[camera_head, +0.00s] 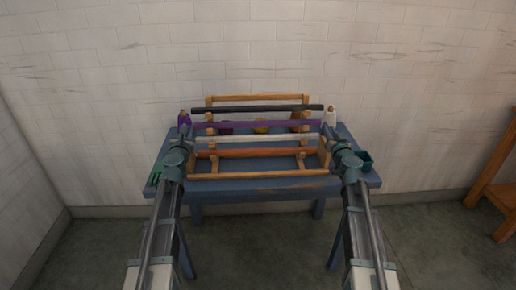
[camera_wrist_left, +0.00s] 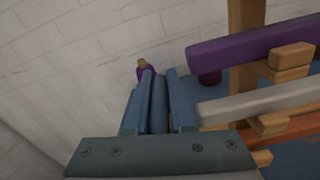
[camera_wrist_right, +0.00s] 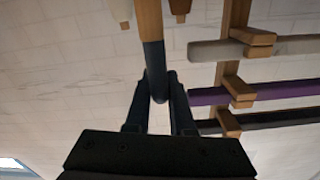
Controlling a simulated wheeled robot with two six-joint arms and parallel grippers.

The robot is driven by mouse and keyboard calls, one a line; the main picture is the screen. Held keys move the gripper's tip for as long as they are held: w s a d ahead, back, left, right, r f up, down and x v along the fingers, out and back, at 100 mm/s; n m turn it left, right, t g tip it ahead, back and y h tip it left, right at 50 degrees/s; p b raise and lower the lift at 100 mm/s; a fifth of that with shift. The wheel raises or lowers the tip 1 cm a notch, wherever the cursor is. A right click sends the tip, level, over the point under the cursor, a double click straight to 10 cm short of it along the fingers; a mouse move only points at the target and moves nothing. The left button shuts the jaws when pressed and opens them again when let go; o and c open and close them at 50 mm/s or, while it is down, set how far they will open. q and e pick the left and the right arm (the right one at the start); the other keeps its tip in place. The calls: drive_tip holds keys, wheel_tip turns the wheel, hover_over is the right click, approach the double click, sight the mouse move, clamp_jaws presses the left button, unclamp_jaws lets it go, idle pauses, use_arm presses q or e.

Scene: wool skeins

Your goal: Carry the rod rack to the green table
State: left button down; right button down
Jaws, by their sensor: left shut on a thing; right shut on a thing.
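The rod rack (camera_head: 268,174) is a wooden frame with several coloured rods across it: dark, purple, pale and orange. It stands at or just over the blue table (camera_head: 255,186); I cannot tell whether it touches the top. My left gripper (camera_head: 186,136) is shut on the rack's left side, with a dark blue grip (camera_wrist_left: 159,105) between its fingers in the left wrist view. My right gripper (camera_head: 328,134) is shut on the right side, around a dark blue handle end (camera_wrist_right: 155,70) in the right wrist view. No green table is in view.
A purple bottle (camera_head: 184,120) and a white bottle (camera_head: 331,117) stand at the back of the blue table. A teal box (camera_head: 365,161) is at its right, a small green item (camera_head: 155,179) at its left. Wooden furniture (camera_head: 497,185) stands far right. Walls are close behind and left.

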drive_tip(key=shift+a, duration=0.1)
idle(0.7)
